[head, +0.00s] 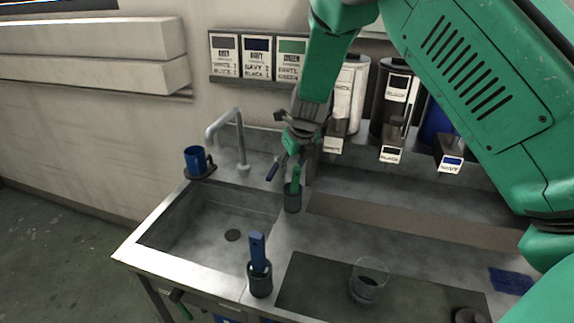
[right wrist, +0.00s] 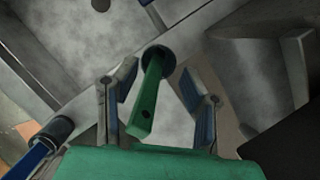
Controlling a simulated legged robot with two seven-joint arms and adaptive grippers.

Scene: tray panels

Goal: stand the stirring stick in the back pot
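A green stick (head: 296,176) stands in the dark back pot (head: 292,201), on the counter right of the sink. In the right wrist view the green stick (right wrist: 150,95) rises from the round pot (right wrist: 158,61) toward the camera. My right gripper (head: 287,171) is over the back pot, its fingers open on either side of the stick. In the right wrist view, gaps show between the stick and both fingers (right wrist: 157,82). A blue stick (head: 257,250) stands in the front pot (head: 260,282); both also show at the lower left of the right wrist view. My left gripper is not in view.
The sink (head: 205,222) has a tap (head: 240,140) behind it. A blue mug (head: 196,160) stands at its back left corner. A clear glass (head: 369,280) stands on a dark mat (head: 315,285). Dispensers (head: 393,105) line the back right. A blue cloth (head: 511,281) lies at right.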

